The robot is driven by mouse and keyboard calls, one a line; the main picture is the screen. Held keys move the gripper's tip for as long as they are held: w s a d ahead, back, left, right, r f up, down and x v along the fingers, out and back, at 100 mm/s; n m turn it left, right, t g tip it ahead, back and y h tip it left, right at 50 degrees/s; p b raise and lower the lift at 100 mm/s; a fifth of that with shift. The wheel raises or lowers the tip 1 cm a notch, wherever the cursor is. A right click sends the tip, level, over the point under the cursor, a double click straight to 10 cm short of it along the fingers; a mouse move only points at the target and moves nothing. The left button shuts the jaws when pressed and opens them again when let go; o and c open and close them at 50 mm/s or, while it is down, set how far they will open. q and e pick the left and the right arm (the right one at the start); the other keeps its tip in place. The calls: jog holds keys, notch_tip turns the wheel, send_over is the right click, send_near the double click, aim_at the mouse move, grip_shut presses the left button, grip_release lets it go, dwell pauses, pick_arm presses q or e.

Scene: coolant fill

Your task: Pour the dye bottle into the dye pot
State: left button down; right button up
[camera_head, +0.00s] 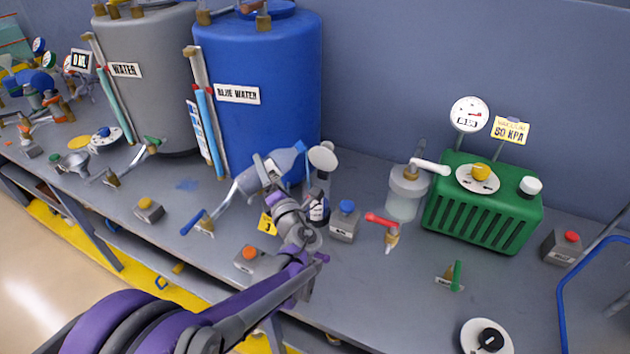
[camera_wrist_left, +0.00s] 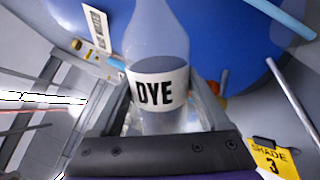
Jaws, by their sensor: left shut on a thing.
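The dye bottle (camera_head: 285,160) is pale, translucent blue-grey. It is held tilted in front of the blue tank, neck toward the upper right. In the left wrist view the bottle (camera_wrist_left: 158,55) shows a white DYE label, and its neck runs toward the top edge. My left gripper (camera_head: 268,172) is shut on the bottle, above the bench. Just right of the bottle stands a narrow clear vessel with a dark label (camera_head: 317,208) and a white round top (camera_head: 322,157). It may be the dye pot; its lettering is unreadable. My right gripper is out of view.
A blue water tank (camera_head: 260,125) stands close behind the bottle. A grey box with a blue button (camera_head: 344,220), a red-handled tap (camera_head: 386,224) and a green vacuum unit (camera_head: 480,205) stand to the right. A yellow SHADE 3 tag (camera_wrist_left: 272,157) is close by.

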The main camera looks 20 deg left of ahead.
pick_arm(q)
jog(key=shift+s+d+r, duration=0.1)
jog(key=shift+d, duration=0.1)
jog(key=shift+a, duration=0.25)
jog(key=shift+d, duration=0.1)
jog(key=shift+d, duration=0.1)
jog(key=shift+a+m, duration=0.2)
jog(key=shift+m, duration=0.1)
jog(key=shift+d, duration=0.2)
jog(key=shift+a, duration=0.25)
jog(key=shift+d, duration=0.2)
jog(key=shift+a+m, duration=0.2)
jog(key=shift+m, duration=0.1)
